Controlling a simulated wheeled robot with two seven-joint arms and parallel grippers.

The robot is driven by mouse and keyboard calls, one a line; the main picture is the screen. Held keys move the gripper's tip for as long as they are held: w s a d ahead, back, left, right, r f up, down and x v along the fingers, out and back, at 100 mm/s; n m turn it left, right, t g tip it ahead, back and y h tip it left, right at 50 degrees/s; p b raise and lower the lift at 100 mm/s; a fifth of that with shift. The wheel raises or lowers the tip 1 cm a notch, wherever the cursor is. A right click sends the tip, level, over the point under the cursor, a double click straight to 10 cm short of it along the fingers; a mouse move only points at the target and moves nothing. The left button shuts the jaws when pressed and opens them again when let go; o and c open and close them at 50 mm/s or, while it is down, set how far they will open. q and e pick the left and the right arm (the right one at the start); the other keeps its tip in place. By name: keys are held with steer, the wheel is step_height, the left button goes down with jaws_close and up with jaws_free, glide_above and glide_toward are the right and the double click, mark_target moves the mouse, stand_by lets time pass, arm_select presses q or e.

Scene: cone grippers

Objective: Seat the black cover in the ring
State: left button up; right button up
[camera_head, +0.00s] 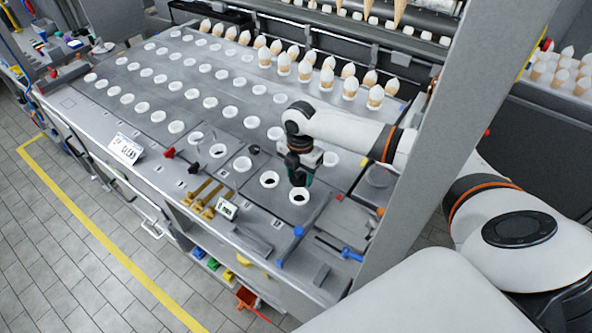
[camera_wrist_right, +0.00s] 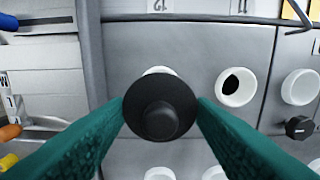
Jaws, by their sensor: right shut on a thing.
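My right gripper (camera_head: 300,179) points down over the near right part of the bench. In the right wrist view its green fingers are shut on the black cover (camera_wrist_right: 160,108), a round disc with a raised knob. A white ring (camera_head: 299,197) lies just below the gripper in the head view. In the wrist view a white ring (camera_wrist_right: 158,70) is mostly hidden behind the cover; only its far rim shows. The cover appears above this ring, but I cannot tell whether they touch. My left gripper is not in view.
Another white ring (camera_wrist_right: 237,87) with a dark hole sits to the right. A small black knob (camera_wrist_right: 299,127) lies beyond it. Rows of white cups and cones cover the bench (camera_head: 215,125). A blue-handled tool (camera_head: 350,254) and brass-coloured tools (camera_head: 205,199) lie near the front edge.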

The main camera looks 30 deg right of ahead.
steer(key=shift+s, duration=0.1)
steer(key=shift+p, duration=0.4)
steer(key=shift+f+b, duration=1.55)
steer(key=shift+f, duration=1.65)
steer(key=o, duration=0.8)
steer(key=shift+c, duration=0.2)
